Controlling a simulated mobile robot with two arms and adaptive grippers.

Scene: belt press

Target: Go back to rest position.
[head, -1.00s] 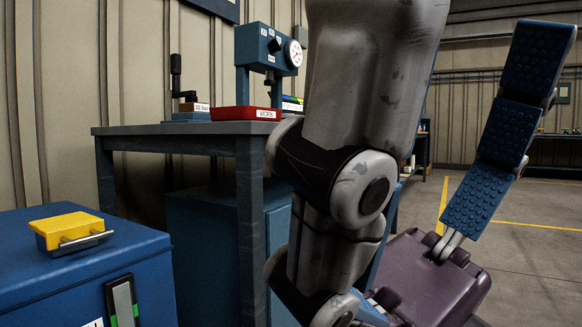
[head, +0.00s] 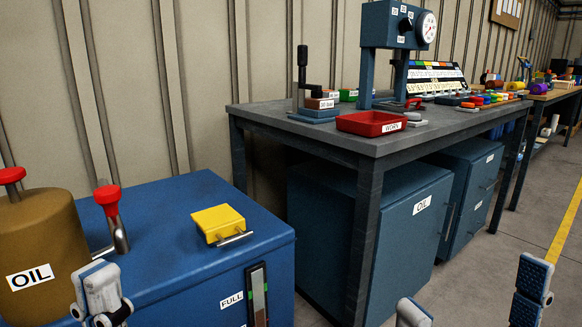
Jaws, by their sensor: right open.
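My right gripper (head: 472,300) is at the bottom right of the head view. One finger with blue ribbed pads stands up at the right, and a grey knuckle shows further left, with a wide gap between them. It is open and nothing shows between the fingers. My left gripper (head: 101,293) is at the bottom left, in front of the blue cabinet (head: 165,225) and beside the oil container.
A brown oil container (head: 42,245) with a red-topped lever stands at left. A yellow block (head: 218,222) with a metal handle lies on the blue cabinet. A workbench (head: 290,128) holds a press (head: 385,45) and a red tray (head: 372,124). Floor is free at right.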

